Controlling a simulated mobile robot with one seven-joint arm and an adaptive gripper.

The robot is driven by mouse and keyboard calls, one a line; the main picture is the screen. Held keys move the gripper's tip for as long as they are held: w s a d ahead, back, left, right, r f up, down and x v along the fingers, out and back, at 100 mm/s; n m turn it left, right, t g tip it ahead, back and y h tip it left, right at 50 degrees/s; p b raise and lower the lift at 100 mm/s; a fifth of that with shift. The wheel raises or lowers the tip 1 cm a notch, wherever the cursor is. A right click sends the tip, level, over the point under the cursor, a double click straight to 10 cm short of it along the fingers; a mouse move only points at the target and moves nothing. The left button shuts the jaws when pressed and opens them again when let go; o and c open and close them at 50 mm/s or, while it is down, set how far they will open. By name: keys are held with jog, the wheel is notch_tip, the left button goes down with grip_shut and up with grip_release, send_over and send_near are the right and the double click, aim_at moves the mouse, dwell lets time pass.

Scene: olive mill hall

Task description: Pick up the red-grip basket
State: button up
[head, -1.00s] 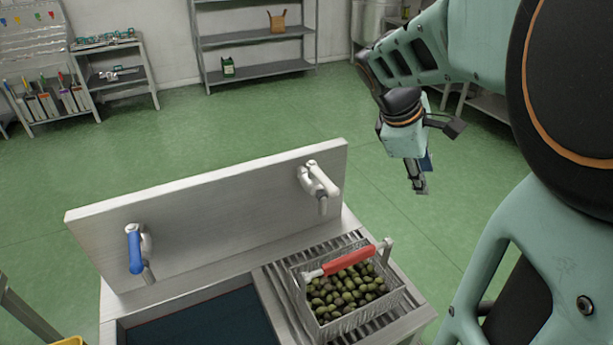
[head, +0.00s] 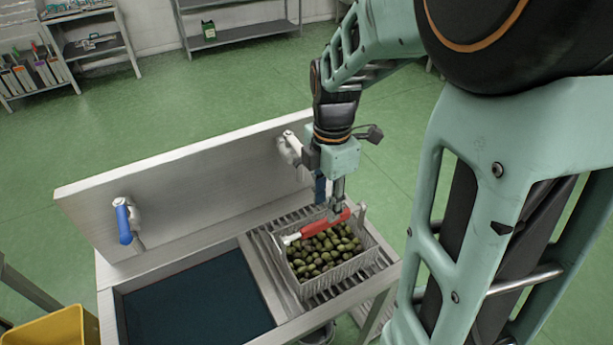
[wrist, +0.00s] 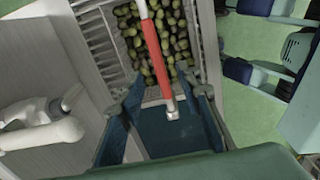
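The red-grip basket (head: 345,270) is a pale mesh basket full of dark green olives. It stands on the slatted drainboard (head: 268,255) to the right of the basin. Its red grip (head: 318,226) spans the top on a metal handle, and the grip also shows in the wrist view (wrist: 154,48). My gripper (head: 337,212) is at the right part of the grip, pointing down. In the wrist view my gripper (wrist: 163,93) is open, with one finger on either side of the handle line. I cannot tell whether a finger touches the grip.
The basin (head: 190,310) lies left of the drainboard. A tall backsplash (head: 190,185) carries a white-lever tap (head: 292,147) close left of my wrist and a blue-lever tap (head: 122,220). A yellow bin (head: 55,332) stands lower left. Green floor is open behind.

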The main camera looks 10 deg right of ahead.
aim_at(326, 221)
jog(key=shift+w+d+f, duration=0.1)
jog(key=shift+w+f, duration=0.05)
jog(key=shift+f, duration=3.3)
jog(key=shift+c, duration=0.4)
grip_shut()
